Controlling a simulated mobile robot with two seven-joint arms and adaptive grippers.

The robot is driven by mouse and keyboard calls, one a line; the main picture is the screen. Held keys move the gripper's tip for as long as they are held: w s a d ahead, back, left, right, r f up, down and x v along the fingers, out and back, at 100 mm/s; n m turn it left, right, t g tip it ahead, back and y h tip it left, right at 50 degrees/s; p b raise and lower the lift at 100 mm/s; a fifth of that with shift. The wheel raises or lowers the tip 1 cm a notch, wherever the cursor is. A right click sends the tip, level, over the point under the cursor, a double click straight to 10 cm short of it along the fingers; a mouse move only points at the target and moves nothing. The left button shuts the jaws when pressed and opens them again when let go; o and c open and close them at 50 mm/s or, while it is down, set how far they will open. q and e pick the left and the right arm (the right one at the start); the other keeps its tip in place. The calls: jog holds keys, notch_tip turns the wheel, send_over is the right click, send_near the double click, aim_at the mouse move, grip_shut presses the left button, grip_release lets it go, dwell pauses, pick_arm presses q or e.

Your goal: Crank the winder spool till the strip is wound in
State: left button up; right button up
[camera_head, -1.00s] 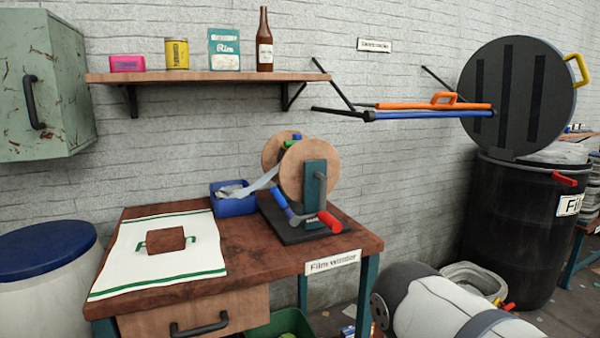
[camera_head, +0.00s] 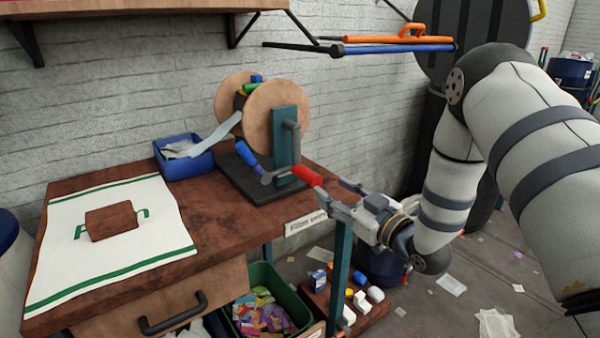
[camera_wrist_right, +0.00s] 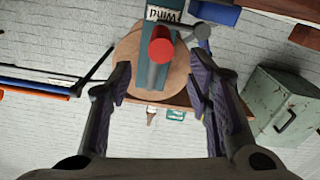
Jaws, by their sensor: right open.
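The film winder stands on the brown bench, with its wooden spool discs (camera_head: 272,128) on a teal upright (camera_head: 286,150) and a dark base. A pale strip (camera_head: 222,131) runs from the spool down to a blue bin (camera_head: 183,165). My right gripper (camera_head: 336,198) is open just in front of the red knob at the bench's right edge. In the right wrist view the red knob (camera_wrist_right: 160,48) appears end-on, centred beyond the open fingers (camera_wrist_right: 160,75). My left gripper is out of view.
A white green-striped cloth (camera_head: 80,262) with a brown block (camera_head: 111,221) covers the bench's left part. A green bin (camera_head: 300,308) of scraps stands below. A shelf (camera_head: 140,8) and orange and blue rods (camera_head: 395,45) are above. Litter lies on the floor at right.

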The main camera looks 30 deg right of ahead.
aim_at(308, 175)
jog(key=w, duration=0.3)
jog(key=w+b, duration=0.1)
jog(key=w, duration=0.5)
jog(key=shift+a+f, duration=0.35)
jog(key=shift+a, duration=0.05)
jog(key=shift+w+r, duration=0.2)
jog(key=shift+w, duration=0.35)
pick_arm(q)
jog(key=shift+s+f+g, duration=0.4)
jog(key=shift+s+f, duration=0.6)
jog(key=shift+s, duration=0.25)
pick_arm(e)
grip_shut()
